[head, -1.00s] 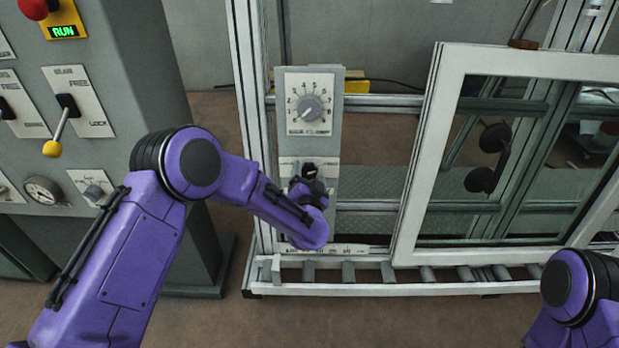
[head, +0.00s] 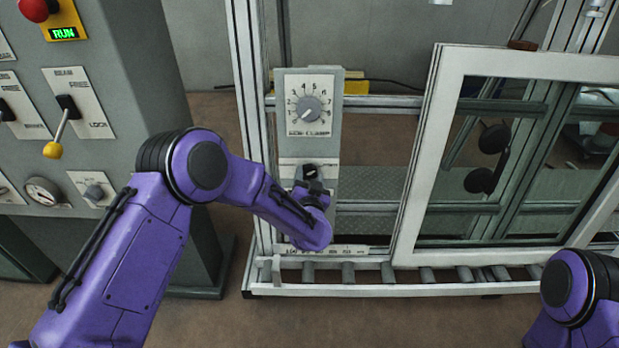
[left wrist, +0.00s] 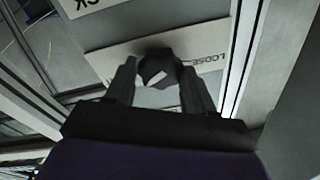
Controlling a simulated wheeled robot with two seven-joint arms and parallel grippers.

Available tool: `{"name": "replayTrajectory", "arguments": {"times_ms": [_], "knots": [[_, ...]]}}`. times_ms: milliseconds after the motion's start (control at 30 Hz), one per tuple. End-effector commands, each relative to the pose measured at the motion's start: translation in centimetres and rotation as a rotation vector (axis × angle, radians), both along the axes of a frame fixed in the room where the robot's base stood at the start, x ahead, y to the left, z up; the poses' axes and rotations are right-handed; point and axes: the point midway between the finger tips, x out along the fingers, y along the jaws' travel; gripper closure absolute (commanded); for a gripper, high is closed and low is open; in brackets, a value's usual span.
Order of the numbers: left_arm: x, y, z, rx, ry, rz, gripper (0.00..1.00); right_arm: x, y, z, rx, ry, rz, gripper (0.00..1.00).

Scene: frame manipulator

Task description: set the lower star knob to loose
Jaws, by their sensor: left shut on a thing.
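The lower star knob (left wrist: 155,56) is a dark knob on a light plate (left wrist: 205,50) in the left wrist view. The plate's word LOOSE shows to the right of the knob, partly at a slant. My left gripper (left wrist: 157,72) has one finger on each side of the knob and is shut on it. Which way the knob points cannot be told. My right gripper is out of view; only part of my right arm shows at the lower right.
Above my left wrist is another plate with a black knob (head: 310,172), and above that a numbered dial (head: 311,109). A white-framed window panel (head: 429,165) stands to the right. A grey control cabinet (head: 135,65) with levers stands at the left.

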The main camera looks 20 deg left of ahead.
Motion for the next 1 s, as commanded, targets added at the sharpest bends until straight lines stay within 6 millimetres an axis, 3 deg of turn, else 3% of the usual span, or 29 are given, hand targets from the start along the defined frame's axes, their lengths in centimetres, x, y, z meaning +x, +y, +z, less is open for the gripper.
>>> {"name": "replayTrajectory", "arguments": {"times_ms": [1000], "knots": [[0.04, -0.11, 0.11, -0.922, -0.264, 0.102, 0.77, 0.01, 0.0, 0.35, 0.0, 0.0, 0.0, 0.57]]}}
